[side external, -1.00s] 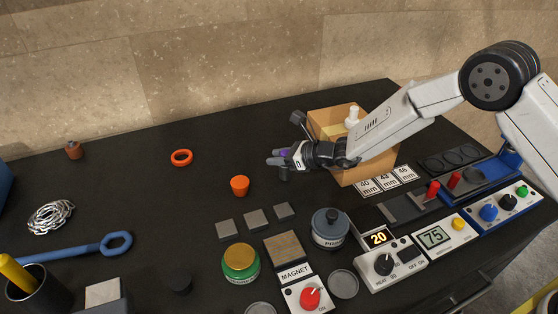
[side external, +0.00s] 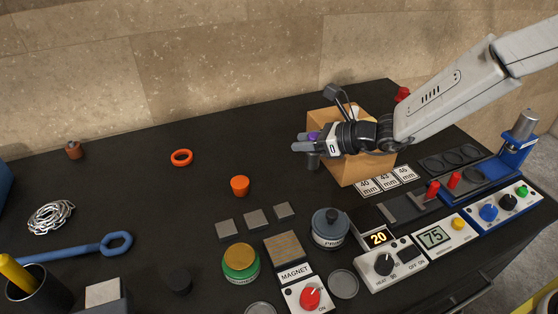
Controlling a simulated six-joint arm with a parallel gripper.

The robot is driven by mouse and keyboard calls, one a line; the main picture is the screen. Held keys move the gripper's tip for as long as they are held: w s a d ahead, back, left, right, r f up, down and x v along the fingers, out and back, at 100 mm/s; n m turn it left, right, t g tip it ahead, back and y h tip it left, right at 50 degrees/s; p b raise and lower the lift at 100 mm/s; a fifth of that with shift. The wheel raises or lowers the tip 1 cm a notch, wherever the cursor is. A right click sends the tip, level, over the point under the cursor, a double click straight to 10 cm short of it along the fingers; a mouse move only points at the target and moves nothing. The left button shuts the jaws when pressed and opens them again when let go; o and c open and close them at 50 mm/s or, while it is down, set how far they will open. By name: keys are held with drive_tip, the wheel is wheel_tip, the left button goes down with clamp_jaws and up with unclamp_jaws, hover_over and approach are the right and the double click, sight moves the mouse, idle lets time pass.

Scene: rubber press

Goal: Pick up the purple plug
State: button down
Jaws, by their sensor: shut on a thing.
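My gripper (side external: 303,142) is in the air in front of the tan box, its fingers pointing left. It is shut on the purple plug (side external: 313,135). Only a small patch of purple shows between the fingers; the rest of the plug is hidden by them. A dark grey cylinder (side external: 313,161) shows just below the fingers; I cannot tell whether it is part of the gripper.
The tan box (side external: 355,172) stands behind my gripper. An orange plug (side external: 240,186) and an orange ring (side external: 181,157) lie to the left. In front are grey square plates (side external: 256,219), a dark lidded pot (side external: 329,230) and control panels (side external: 392,264). The back-left bench is mostly clear.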

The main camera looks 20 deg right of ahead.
drive_tip(key=shift+s+d+r, duration=0.3)
drive_tip(key=shift+s+r, duration=0.1)
drive_tip(key=shift+s, duration=0.45)
drive_tip(key=shift+s+d+r, duration=0.25)
drive_tip(key=shift+s+r, duration=0.15)
drive_tip(key=shift+s, duration=0.45)
drive_tip(key=shift+s+d+r, duration=0.3)
drive_tip(key=shift+s+r, duration=0.1)
drive_tip(key=shift+s, duration=0.45)
